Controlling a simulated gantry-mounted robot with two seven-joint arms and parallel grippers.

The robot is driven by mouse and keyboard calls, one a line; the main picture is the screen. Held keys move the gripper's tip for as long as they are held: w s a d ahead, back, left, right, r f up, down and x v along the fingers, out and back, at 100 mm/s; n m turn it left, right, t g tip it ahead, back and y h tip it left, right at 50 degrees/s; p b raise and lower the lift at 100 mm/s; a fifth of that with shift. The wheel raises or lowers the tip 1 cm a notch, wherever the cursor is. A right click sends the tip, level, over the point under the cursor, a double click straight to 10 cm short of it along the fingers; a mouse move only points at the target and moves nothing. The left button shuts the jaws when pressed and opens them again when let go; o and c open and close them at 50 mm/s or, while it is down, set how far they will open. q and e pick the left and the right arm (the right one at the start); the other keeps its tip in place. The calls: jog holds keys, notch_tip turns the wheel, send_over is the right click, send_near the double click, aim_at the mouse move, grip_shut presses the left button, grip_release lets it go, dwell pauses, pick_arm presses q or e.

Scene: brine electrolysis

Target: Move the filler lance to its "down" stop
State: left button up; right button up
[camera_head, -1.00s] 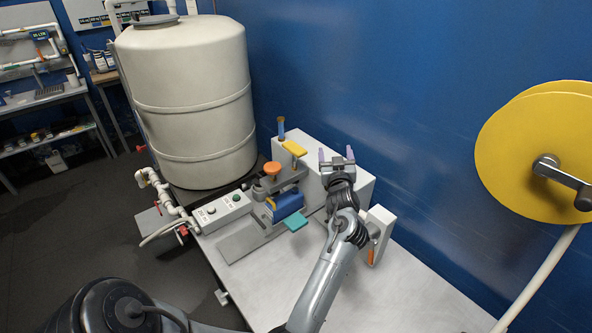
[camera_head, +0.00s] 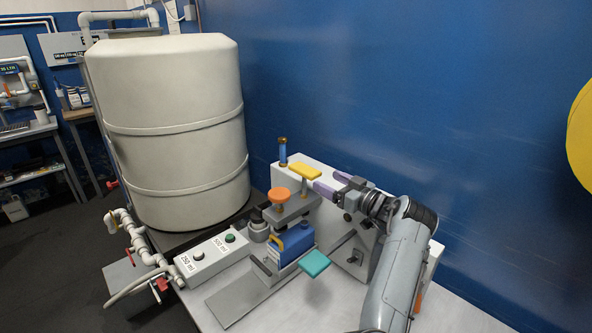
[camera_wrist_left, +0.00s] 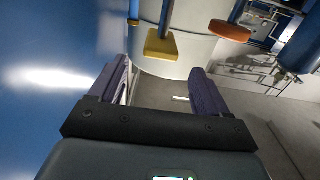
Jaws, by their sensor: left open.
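On the filling station, a yellow handle (camera_head: 304,172) sticks out at the top of the white housing; I take it to be the filler lance's handle. My left gripper (camera_head: 327,181) is open and empty, just right of the yellow handle, its purple fingers pointing toward it. In the left wrist view, the yellow handle (camera_wrist_left: 160,46) lies ahead of the open fingers (camera_wrist_left: 158,66), near the middle of the gap, with no visible contact. The lance's lower end cannot be made out. A blue bottle-like container (camera_head: 291,243) stands below.
An orange knob (camera_head: 279,195) is close left of the yellow handle. A blue post (camera_head: 283,153) rises behind it. A teal paddle (camera_head: 314,263) juts out in front. A button box (camera_head: 211,254) is at left, and a large white tank (camera_head: 172,120) stands behind.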

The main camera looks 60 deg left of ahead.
aim_at(308, 170)
pick_arm(q)
jog(key=shift+s+a, duration=0.1)
jog(key=shift+a, duration=0.3)
jog(key=b+x, duration=0.1)
jog(key=x, duration=0.7)
jog(key=shift+s+a, duration=0.1)
jog(key=shift+a, duration=0.05)
jog(key=shift+s+a, duration=0.15)
jog(key=shift+a, duration=0.5)
